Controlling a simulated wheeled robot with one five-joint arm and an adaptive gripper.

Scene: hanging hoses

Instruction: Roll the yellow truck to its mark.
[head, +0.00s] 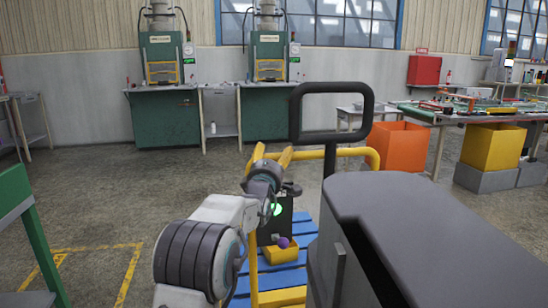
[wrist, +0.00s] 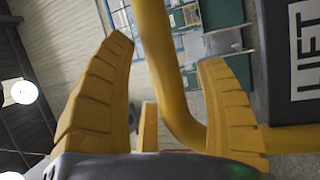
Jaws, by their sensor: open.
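The yellow truck shows in the head view by its yellow handle bar (head: 335,153), below and right of centre, and a blue slatted deck (head: 292,277) under it. My arm hides part of it. My gripper (head: 272,154) is open at the left end of the handle bar. In the wrist view my gripper (wrist: 166,52) has its two yellow fingers spread, and a bent yellow bar (wrist: 160,50) runs through the gap between them. I cannot tell whether the fingers touch it. Yellow floor lines (head: 131,272) form a corner at lower left; I cannot tell if they are the mark.
A yellow bin (head: 281,254) with a purple ball (head: 284,243) sits on the deck. A green frame (head: 40,245) stands at the left edge. An orange bin (head: 397,147) and a workbench (head: 440,118) stand at right.

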